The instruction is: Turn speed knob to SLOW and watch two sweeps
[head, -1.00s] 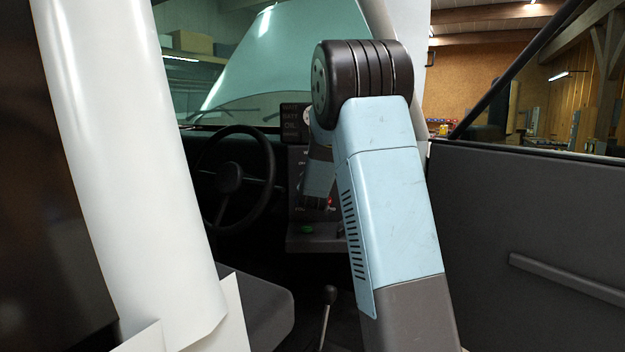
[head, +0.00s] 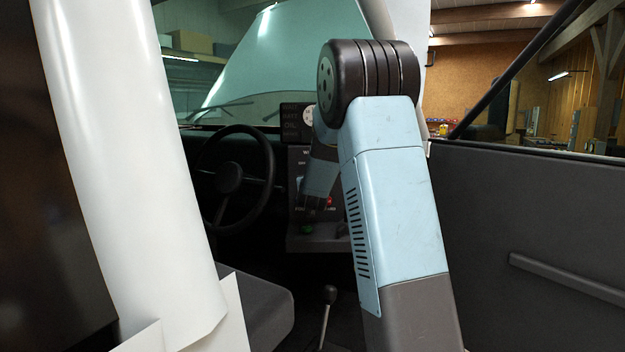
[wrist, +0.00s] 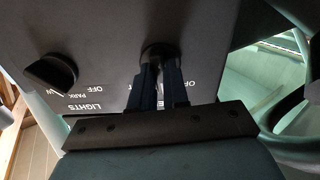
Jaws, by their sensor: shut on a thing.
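In the wrist view a dark control panel (wrist: 105,35) fills the upper left, with white print that includes LIGHTS, PARK and OFF, seen upside down. My gripper (wrist: 158,75) is shut on a dark round knob (wrist: 157,50) on this panel. The fingers hide much of the knob, and its pointer and setting cannot be read. A second dark knob (wrist: 50,73) sits free to the left. No full SPEED or SLOW label is readable. In the head view my gripper (head: 312,205) is at the dash panel, partly behind my arm.
A steering wheel (head: 230,178) stands left of the panel, and a gear lever (head: 327,305) rises below it. The seat (head: 250,305) is at lower left. A white door pillar (head: 130,150) and the open door (head: 530,220) flank my arm. The windshield (head: 265,80) is beyond.

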